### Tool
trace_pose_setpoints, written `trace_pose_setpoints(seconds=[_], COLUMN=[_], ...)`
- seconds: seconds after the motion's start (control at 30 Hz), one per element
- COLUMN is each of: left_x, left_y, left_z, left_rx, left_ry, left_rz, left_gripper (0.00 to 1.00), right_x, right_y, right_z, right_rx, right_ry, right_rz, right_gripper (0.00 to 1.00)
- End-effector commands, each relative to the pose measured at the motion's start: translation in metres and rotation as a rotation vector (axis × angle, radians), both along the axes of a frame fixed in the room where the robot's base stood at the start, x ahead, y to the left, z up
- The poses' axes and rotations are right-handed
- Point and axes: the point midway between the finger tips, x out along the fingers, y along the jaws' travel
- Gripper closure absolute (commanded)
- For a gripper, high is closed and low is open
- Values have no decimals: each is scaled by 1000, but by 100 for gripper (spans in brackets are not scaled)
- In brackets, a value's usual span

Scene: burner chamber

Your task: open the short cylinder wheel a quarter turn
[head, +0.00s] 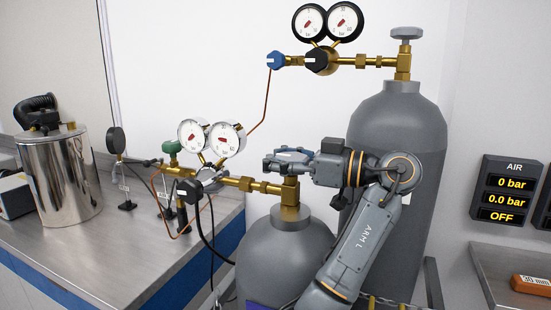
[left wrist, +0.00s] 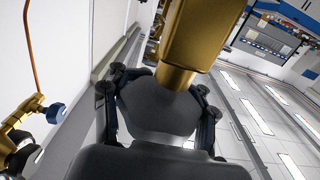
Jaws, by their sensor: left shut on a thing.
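The short grey cylinder (head: 280,250) stands in front, with its brass valve (head: 290,190) on top. Its wheel is mostly hidden by my left gripper (head: 288,159), which reaches in horizontally from the right just above the valve and is shut on the wheel. In the left wrist view the brass valve (left wrist: 190,45) rises past the gripper (left wrist: 160,100), whose dark fingers lie on both sides of a dark grey rounded shape; I cannot make out the wheel's rim or its angle there. My right gripper is not in view.
A tall grey cylinder (head: 400,130) with a grey wheel (head: 406,34) stands close behind. Chrome gauges (head: 226,139) and a regulator sit left of the short cylinder. A steel bench (head: 120,240) holds a metal vessel (head: 60,175). The AIR panel (head: 511,190) reads 0 bar, 0.0 bar, OFF.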

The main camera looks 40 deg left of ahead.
Motion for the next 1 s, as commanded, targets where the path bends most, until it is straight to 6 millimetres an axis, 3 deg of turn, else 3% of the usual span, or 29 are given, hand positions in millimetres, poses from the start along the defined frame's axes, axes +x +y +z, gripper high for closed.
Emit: trace_pose_setpoints(seconds=[0.03,0.07,0.17,0.57,0.67,1.0], left_x=[-1,-1,0,1,5,21], left_y=[1,1,1,-5,-18,-88], left_z=[-3,-3,-2,-1,0,-1], left_rx=[-8,-8,-6,-2,-1,-6], left_ry=[1,1,1,1,2,3], left_rz=[4,4,3,-1,-3,-3], left_gripper=[86,49,28,28,28,28], right_x=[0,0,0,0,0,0], right_y=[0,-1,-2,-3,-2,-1], right_z=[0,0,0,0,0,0], right_rx=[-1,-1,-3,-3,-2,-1], right_ry=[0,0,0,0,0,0], right_rz=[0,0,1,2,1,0], right_gripper=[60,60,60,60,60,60])
